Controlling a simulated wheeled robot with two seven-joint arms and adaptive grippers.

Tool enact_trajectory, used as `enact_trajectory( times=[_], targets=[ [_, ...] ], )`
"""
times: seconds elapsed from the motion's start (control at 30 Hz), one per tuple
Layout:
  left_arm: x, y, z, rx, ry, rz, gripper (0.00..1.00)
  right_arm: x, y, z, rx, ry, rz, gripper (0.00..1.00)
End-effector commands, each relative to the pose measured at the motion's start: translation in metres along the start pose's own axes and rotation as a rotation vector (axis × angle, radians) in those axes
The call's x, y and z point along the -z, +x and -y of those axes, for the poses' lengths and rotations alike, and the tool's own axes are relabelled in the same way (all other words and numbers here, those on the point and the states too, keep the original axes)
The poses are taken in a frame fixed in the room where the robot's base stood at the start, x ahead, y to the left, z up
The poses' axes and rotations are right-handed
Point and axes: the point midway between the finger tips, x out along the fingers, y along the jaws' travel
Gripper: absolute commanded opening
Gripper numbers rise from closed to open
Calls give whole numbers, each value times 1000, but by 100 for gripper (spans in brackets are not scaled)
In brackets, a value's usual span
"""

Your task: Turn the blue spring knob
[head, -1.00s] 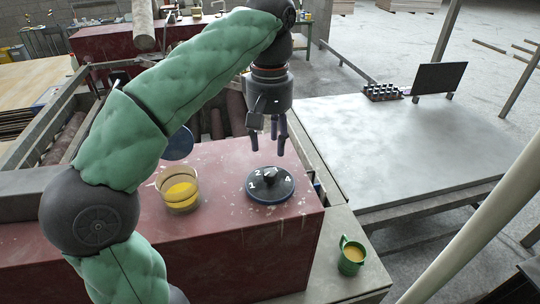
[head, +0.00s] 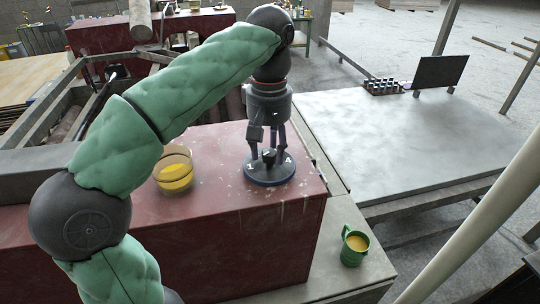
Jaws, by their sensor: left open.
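The blue spring knob (head: 269,179) is a round blue-rimmed dial with a dark raised grip in its middle and white numbers on top. It sits on the dark red block near its right end. My left gripper (head: 267,156) points down right over it. Its fingers are open and spread on either side of the dark grip, low at the dial's top. I cannot tell whether they touch it. The fingers hide part of the numbers; a 1 and a 4 show. My right gripper is not in view.
A glass with yellow contents (head: 173,173) stands on the red block (head: 225,225), left of the dial. A green mug (head: 354,248) stands on the lower ledge at right. A pale table (head: 420,140) with a dark panel (head: 440,72) lies further right.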

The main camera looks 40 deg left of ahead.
Motion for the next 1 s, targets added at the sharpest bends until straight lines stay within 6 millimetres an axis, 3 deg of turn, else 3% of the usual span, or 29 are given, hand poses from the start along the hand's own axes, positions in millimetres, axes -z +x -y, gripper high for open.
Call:
enact_trajectory(
  times=[0.23, 0.37, 0.57, 1.0],
  targets=[
    [0, -1, 0, 0, 0, 0, 47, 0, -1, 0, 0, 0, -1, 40],
    [0, -1, 0, 0, 0, 0, 10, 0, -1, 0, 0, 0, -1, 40],
    [0, -1, 0, 0, 9, 0, 9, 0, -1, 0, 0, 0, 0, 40],
    [0, 0, 0, 1, 298, 1, 9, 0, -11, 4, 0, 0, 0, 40]
  ],
)
